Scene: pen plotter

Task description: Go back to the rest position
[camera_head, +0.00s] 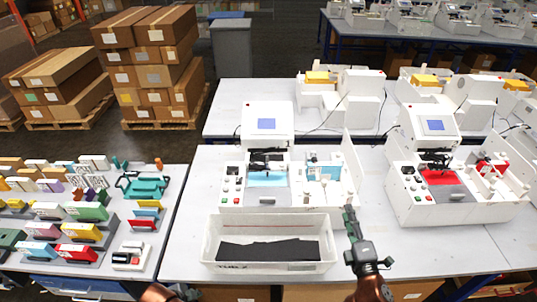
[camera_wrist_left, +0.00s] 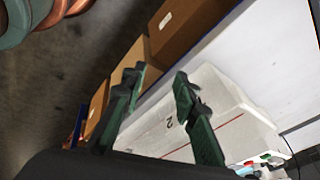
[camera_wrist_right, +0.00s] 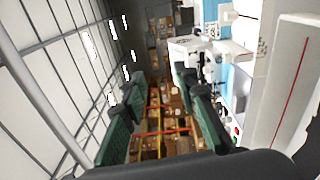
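My right gripper (camera_head: 350,218) is raised in front of the table, at the right end of the white bin. In the right wrist view its two green fingers (camera_wrist_right: 158,95) stand apart with nothing between them. My left gripper is out of the head view; only a bit of my left arm shows at the bottom edge. In the left wrist view its fingers (camera_wrist_left: 158,85) are apart and empty, with the white bin (camera_wrist_left: 235,105) behind them. The white plotter machine (camera_head: 268,190) stands on the table behind the bin.
The white bin (camera_head: 222,267) holds dark flat material. A second machine with a red bed (camera_head: 435,205) stands at the right. A table at the left carries colored boxes (camera_head: 82,232) and a teal rack (camera_head: 143,187). Cardboard boxes (camera_head: 150,75) are stacked behind. Table space right of the bin is clear.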

